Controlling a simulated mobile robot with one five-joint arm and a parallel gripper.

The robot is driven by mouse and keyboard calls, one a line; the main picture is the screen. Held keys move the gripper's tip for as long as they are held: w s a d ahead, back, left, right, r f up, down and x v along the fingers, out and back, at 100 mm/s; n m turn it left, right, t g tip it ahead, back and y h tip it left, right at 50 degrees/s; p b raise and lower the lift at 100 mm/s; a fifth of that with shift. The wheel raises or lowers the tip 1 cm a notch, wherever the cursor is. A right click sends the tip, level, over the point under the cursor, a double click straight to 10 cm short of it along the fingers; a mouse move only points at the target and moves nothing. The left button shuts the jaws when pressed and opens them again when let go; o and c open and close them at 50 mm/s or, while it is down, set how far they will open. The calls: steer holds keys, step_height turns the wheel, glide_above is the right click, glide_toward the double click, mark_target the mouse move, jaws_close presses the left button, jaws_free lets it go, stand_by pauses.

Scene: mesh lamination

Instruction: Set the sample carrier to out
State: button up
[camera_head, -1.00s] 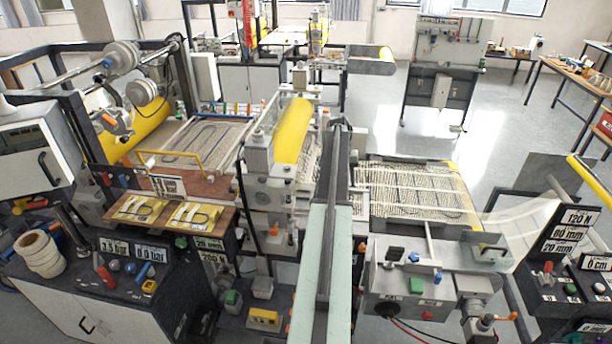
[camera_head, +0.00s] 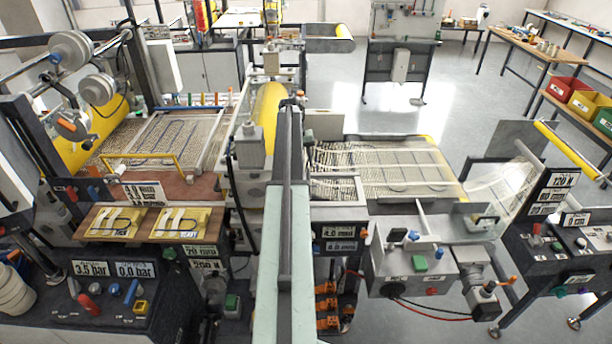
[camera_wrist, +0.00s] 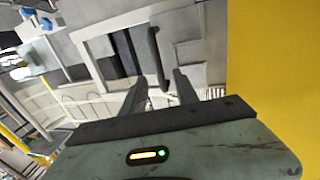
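I cannot tell for certain which part is the sample carrier. A brown wooden board (camera_head: 148,237) with two yellow sample pieces (camera_head: 113,222) sits at the left front of the machine in the head view. A yellow bar handle (camera_head: 140,158) stands behind it on the reddish-brown deck. My arm reaches forward over the middle, and my gripper is not clearly visible at its far end in the head view. In the wrist view my gripper (camera_wrist: 160,76) is open and empty, its dark fingers apart. A black bar handle (camera_wrist: 158,58) on a pale panel shows just beyond the fingertips; contact is not visible.
A yellow roller (camera_head: 268,112) stands beside my arm, and a yellow surface (camera_wrist: 275,70) fills the wrist view's right side. A mesh bed (camera_head: 390,170) and a control box (camera_head: 412,268) lie right of my arm. Open floor (camera_head: 470,95) shows at the back right.

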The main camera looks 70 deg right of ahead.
mark_target(308, 175)
steer(key=f+b, duration=0.2)
steer(key=s+f+b, duration=0.1)
steer(key=f+b, duration=0.1)
steer(key=f, duration=0.1)
steer(key=shift+d+f, duration=0.2)
steer(key=shift+f, duration=0.15)
steer(key=shift+s+r, duration=0.1)
steer(key=shift+r, duration=0.05)
jaws_close()
stand_by(0.5)
